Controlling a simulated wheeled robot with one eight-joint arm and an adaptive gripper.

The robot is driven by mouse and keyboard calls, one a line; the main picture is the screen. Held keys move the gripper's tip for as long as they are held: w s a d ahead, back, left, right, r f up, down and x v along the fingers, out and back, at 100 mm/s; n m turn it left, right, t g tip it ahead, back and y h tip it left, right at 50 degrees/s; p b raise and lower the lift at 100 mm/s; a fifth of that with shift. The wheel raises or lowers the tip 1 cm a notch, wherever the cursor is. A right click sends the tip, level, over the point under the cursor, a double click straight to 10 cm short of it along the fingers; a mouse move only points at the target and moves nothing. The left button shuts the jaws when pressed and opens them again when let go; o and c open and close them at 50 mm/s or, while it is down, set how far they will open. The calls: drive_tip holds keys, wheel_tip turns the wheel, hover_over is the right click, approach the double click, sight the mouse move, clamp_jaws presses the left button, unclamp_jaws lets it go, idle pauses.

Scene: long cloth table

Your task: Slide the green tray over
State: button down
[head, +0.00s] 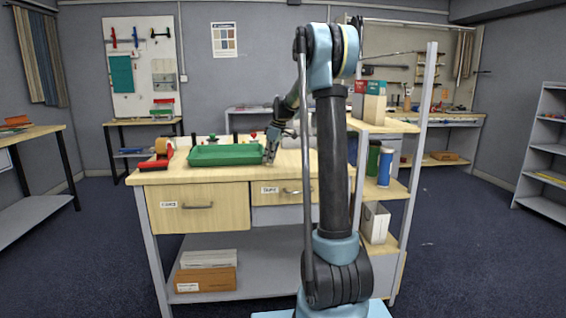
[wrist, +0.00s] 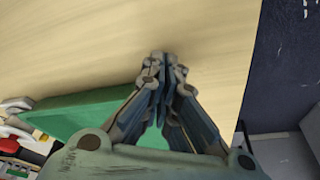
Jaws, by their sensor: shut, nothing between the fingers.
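The green tray (head: 228,154) lies on the left part of the wooden workbench top (head: 165,177) in the head view. My gripper (head: 270,158) is shut and empty, pointing down at the tray's right end. In the wrist view, my gripper (wrist: 165,65) has its fingers closed together over bare wood. The green tray (wrist: 75,118) shows there behind and left of the fingers, partly hidden by them. I cannot tell whether the fingers touch the tray.
A red tape dispenser (head: 157,160) stands left of the tray. Several small items, one with a red top (head: 253,135), stand behind it. A shelf unit with a green canister (head: 373,157) and a blue canister (head: 385,167) stands right. The bench front strip is clear.

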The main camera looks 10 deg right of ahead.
drive_tip(key=shift+w+a, duration=0.35)
drive_tip(key=shift+a, duration=0.3)
drive_tip(key=shift+w+a, duration=0.3)
drive_tip(key=shift+a, duration=0.3)
drive_tip(key=shift+d, duration=0.15)
